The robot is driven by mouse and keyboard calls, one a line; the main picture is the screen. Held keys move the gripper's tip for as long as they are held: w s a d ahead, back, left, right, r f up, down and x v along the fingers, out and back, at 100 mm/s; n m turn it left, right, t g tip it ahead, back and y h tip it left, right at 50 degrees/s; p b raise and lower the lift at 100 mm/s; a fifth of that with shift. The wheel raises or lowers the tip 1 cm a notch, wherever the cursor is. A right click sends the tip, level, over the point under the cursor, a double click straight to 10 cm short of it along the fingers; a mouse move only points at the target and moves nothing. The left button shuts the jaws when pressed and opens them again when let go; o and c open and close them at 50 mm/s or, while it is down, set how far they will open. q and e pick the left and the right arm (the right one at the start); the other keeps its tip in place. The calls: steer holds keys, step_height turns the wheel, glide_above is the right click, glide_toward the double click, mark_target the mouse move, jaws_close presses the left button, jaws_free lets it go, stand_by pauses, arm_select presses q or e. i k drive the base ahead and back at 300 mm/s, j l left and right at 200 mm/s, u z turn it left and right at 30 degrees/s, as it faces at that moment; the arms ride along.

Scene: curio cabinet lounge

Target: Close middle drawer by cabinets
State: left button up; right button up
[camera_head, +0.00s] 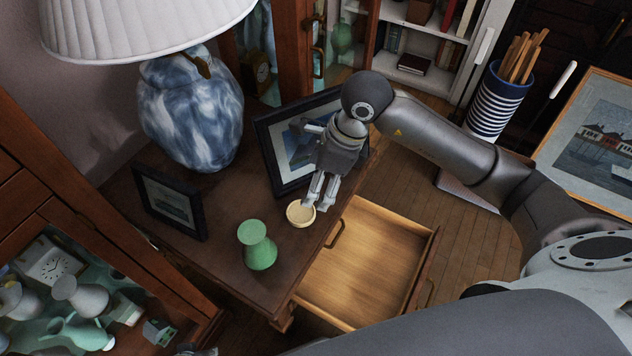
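The open drawer (365,262) is pulled far out of the dark wooden side cabinet (228,232). Its light wood inside is empty, and its front with a handle (425,293) is at the right end. Another handle (335,233) sits on the cabinet face above it. My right gripper (317,204) points down at the cabinet top's edge, above the drawer's back corner and beside a small cream bowl (299,214). Its two fingers are close together; I cannot tell whether they are open or shut. My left gripper is not clearly visible.
A green vase (257,246), two picture frames (170,203) (290,148) and a blue-white lamp (190,108) stand on the cabinet top. A glass display cabinet (60,262) is at left. A striped holder (497,100) stands on the floor beyond. Floor (470,226) beside the drawer is clear.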

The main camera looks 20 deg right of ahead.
mark_target(378, 269)
steer(key=k, duration=1)
